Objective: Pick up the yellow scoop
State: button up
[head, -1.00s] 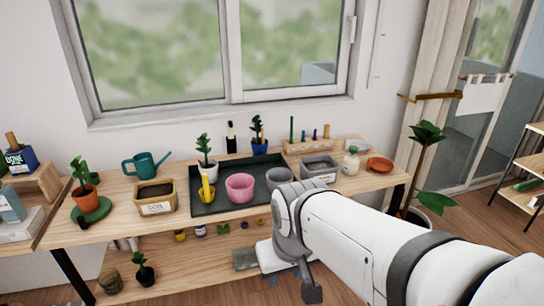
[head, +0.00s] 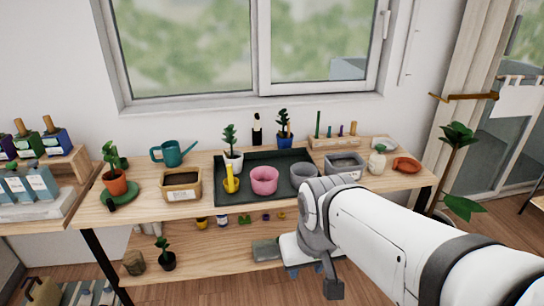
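The yellow scoop (head: 231,180) stands with its handle up at the left front of the dark green tray (head: 236,198) on the wooden bench. It sits left of a pink pot (head: 264,181) and in front of a white pot with a plant. My white arm reaches in from the lower right, and its grey joint is in front of the bench's front edge, right of and nearer than the scoop. I cannot make out my gripper's fingers. Nothing of my arm touches the scoop.
A soil box (head: 181,194) stands left of the tray. A grey pot (head: 304,175) is right of the pink one. A teal watering can (head: 172,153) and potted plants stand around. A lower shelf (head: 205,258) holds small items. Bare bench top lies in front of the tray.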

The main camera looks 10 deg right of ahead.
aim_at(231, 184)
jog(key=z, duration=0.05)
jog(key=k, duration=1)
jog(key=u, duration=0.6)
jog(key=i, duration=1.55)
jog(key=z, duration=0.5)
jog(key=i, duration=0.9)
jog(key=z, duration=0.6)
jog(key=k, duration=0.95)
jog(key=z, duration=0.15)
jog(key=i, duration=0.55)
jog(key=u, duration=0.05)
